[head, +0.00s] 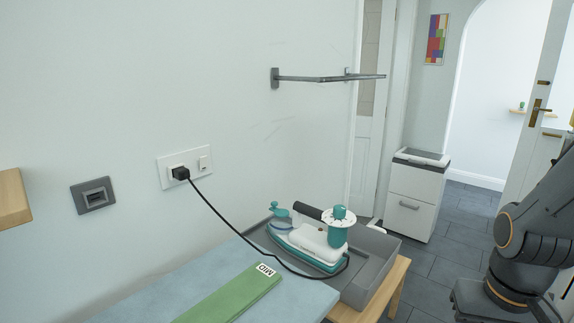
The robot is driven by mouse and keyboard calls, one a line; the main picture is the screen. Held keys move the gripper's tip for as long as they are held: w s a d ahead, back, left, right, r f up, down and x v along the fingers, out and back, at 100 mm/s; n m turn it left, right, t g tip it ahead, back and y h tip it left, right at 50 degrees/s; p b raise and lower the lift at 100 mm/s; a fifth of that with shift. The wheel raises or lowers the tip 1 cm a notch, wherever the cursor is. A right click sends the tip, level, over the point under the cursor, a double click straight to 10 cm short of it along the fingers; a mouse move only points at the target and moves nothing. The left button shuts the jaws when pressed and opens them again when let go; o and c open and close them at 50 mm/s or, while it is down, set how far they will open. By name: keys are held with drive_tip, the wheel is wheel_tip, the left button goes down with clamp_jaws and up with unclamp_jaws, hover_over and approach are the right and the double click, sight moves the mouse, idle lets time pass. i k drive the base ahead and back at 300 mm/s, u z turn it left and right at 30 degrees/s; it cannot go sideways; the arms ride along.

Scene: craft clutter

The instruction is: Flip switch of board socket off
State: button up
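A white socket plate (164,161) is fixed to the wall left of centre. A black plug (181,173) sits in its left part. A small white rocker switch (203,163) is in its right part; its position is too small to tell. A black cable (219,222) runs from the plug down to a teal and white device (308,245) in a grey tray (378,268). My arm is folded at the right edge, well away from the socket. My gripper cannot be seen.
A table with a pale blue mat (146,297) and a green strip marked "MID" (232,293) stands below the socket. A grey wall fitting (93,196) is further left, beside a wooden shelf end (12,198). A metal rail (322,79) juts out above. Open floor (440,238) lies right.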

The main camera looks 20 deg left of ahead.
sight(203, 159)
drive_tip(key=u, duration=1.05)
drive_tip(key=i, duration=0.5)
drive_tip(key=u, duration=0.6)
